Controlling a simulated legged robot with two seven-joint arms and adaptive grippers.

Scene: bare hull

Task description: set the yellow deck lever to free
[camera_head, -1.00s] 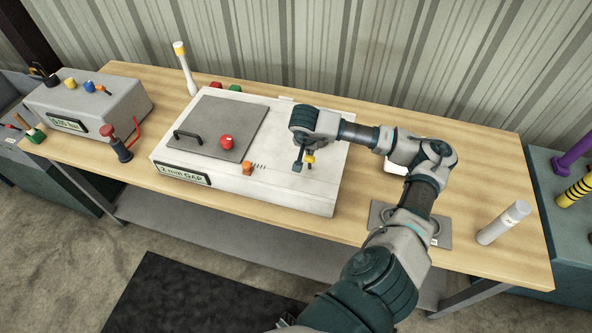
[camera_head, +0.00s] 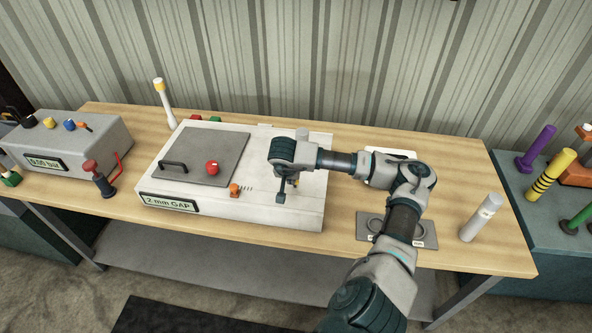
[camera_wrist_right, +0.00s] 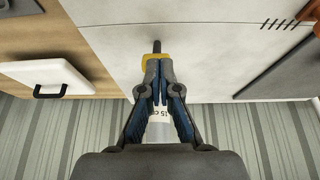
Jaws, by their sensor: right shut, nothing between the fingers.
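The yellow deck lever (camera_head: 296,182) stands on the right part of the white box's top (camera_head: 305,205), mostly hidden behind my right gripper (camera_head: 282,190). In the right wrist view, its yellow part (camera_wrist_right: 151,63) shows just past the fingertips of my right gripper (camera_wrist_right: 158,84), with a dark stem beyond it. My right gripper is shut and empty, close against or touching the lever; I cannot tell which. The lever's setting and any marks for it are not readable. My left gripper is not in view.
On the white box are a grey hatch plate (camera_head: 205,150) with a red knob (camera_head: 212,168), and an orange knob (camera_head: 234,190). A pale cylinder (camera_wrist_right: 160,133) stands behind the fingers. A grey console (camera_head: 80,140) is at left.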

